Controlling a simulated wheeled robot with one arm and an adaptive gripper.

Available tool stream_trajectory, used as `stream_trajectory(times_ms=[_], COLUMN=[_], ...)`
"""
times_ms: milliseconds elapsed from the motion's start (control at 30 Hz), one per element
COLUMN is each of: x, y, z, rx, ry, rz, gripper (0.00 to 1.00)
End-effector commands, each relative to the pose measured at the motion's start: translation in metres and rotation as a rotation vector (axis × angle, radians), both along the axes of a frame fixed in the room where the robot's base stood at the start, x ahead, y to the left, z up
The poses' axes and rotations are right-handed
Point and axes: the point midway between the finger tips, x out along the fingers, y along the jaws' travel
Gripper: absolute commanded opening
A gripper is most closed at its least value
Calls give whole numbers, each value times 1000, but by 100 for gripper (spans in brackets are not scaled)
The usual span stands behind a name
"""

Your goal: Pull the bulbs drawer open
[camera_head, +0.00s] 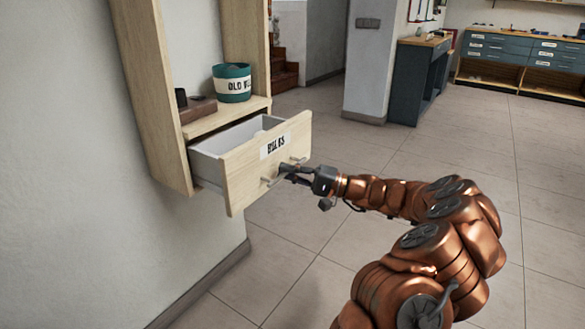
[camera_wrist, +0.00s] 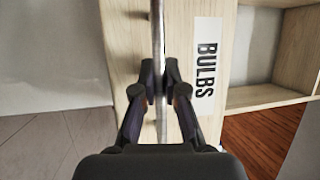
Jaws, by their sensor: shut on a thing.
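The bulbs drawer (camera_head: 243,172) is a light wooden drawer with a white label, low in a wall cabinet. It stands well out of the cabinet, and part of its pale inside shows, with a small white thing in it. The label reads BULBS in the wrist view (camera_wrist: 206,65). A metal bar handle (camera_wrist: 158,35) runs across the drawer front. My gripper (camera_head: 290,172) is at the drawer front, its fingers closed on the handle. In the wrist view the gripper (camera_wrist: 160,95) has one finger on each side of the bar.
A green tin (camera_head: 232,84) and a brown box (camera_head: 197,110) stand on the cabinet shelf (camera_head: 222,118) above the drawer. Open tiled floor (camera_head: 300,235) lies in front of the drawer. A blue workbench (camera_head: 412,85) stands farther back.

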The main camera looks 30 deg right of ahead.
Motion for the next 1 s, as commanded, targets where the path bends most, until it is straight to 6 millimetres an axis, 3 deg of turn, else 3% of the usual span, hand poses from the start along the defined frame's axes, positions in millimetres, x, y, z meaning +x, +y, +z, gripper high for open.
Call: stream_trajectory(times_ms=[200, 233, 467, 833, 1000], x=[0, 0, 0, -2, -14], y=[-1, -1, -1, -4, -19], z=[-1, -1, 0, -1, -4], rx=[0, 0, 0, 0, 0], ry=[1, 1, 1, 1, 0], rz=[-2, -2, -2, -3, -6], gripper=[0, 13, 37, 37, 37])
